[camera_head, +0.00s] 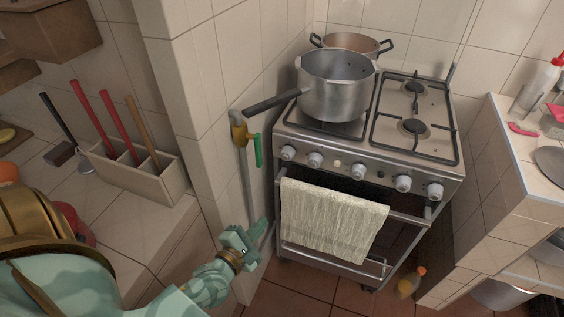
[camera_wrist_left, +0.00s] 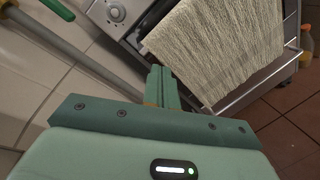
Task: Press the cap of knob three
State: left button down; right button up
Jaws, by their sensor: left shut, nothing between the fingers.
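The stove (camera_head: 375,150) has a row of pale round knobs along its front panel. Counting large knobs from the left, the third (camera_head: 356,170) sits near the panel's middle, above the hanging towel. I cannot read any numbers on the knobs. My left gripper (camera_head: 258,229) is shut and empty, low in front of the stove's left side, below and left of the knobs and apart from them. In the left wrist view, its closed fingers (camera_wrist_left: 161,85) point toward the towel, and one knob (camera_wrist_left: 116,12) shows at the top. My right gripper is out of view.
A towel (camera_head: 330,218) hangs on the oven handle. A pot (camera_head: 338,88) stands on the stove, its handle reaching left. A yellow valve with a green lever (camera_head: 254,150) is on the wall pipe. A bottle (camera_head: 410,282) stands on the floor at right.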

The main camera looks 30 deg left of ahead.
aim_at(284, 159)
pick_arm(q)
notch_tip(284, 159, up, 6)
jog(key=w+a+n+t+y, duration=0.1)
jog(key=n+t+y, duration=0.1)
jog(key=n, duration=1)
jog(key=shift+w+a+r, duration=0.2)
jog(key=shift+w+a, duration=0.05)
jog(key=shift+a, duration=0.1)
jog(key=shift+w, duration=0.1)
jog(key=w, duration=0.4)
jog(key=w+a+b, duration=0.1)
jog(key=w, duration=0.3)
jog(key=w+a+b, duration=0.1)
jog(key=w, duration=0.3)
jog(key=shift+w+a+r, duration=0.1)
jog(key=shift+w+r, duration=0.15)
jog(key=shift+r, duration=0.1)
jog(key=shift+w+a+r, duration=0.1)
jog(key=shift+w, duration=0.4)
